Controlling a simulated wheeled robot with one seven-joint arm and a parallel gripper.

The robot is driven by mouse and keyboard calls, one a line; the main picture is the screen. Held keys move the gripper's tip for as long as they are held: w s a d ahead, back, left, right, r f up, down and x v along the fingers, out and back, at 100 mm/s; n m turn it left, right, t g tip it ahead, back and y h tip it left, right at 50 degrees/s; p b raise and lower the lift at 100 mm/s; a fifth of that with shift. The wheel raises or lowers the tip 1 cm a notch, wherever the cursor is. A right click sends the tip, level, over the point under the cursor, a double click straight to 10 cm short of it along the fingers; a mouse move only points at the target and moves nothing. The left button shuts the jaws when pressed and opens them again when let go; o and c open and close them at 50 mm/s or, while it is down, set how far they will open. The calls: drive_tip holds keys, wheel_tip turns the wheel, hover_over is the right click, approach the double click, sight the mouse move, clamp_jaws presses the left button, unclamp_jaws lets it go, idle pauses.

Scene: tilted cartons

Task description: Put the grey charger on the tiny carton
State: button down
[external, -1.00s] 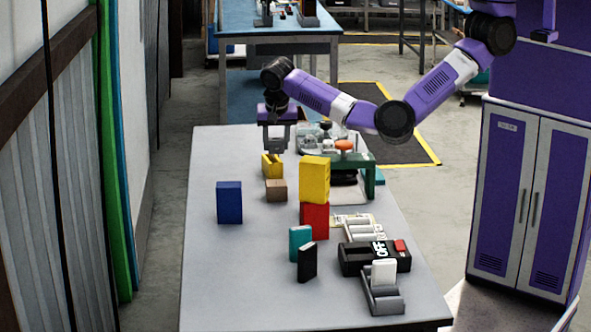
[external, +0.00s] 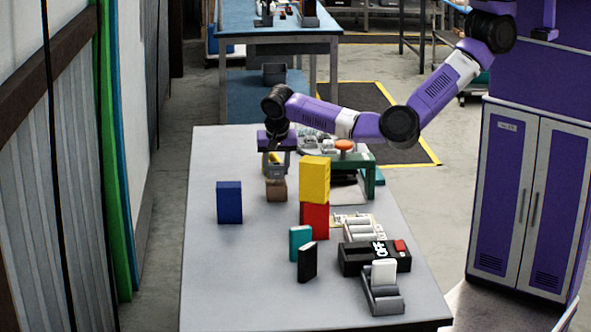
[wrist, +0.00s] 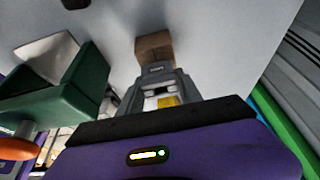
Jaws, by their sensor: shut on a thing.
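A small brown carton (external: 276,190) stands on the grey table; it also shows in the wrist view (wrist: 154,47). My gripper (external: 275,165) is low over the table just behind it and is shut on a small yellow block (wrist: 167,102), mostly hidden by the fingers. The gripper (wrist: 158,92) appears close to the carton; whether they touch is unclear. A dark grey cradle (external: 384,304), seemingly the grey charger, stands at the table's near right with a white block (external: 384,272) upright in it, far from my gripper.
A yellow box (external: 314,180) stands on a red box (external: 314,219) mid-table. A blue box (external: 229,202) is at left, teal (external: 300,243) and black (external: 307,262) boxes nearer. A green stand (external: 369,176) is right of my gripper. The near left table is clear.

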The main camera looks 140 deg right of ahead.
drive_tip(key=c, duration=0.8)
unclamp_jaws()
drive_tip(key=shift+f, duration=0.1)
drive_tip(key=b+v, duration=0.1)
drive_tip(key=v, duration=1.1)
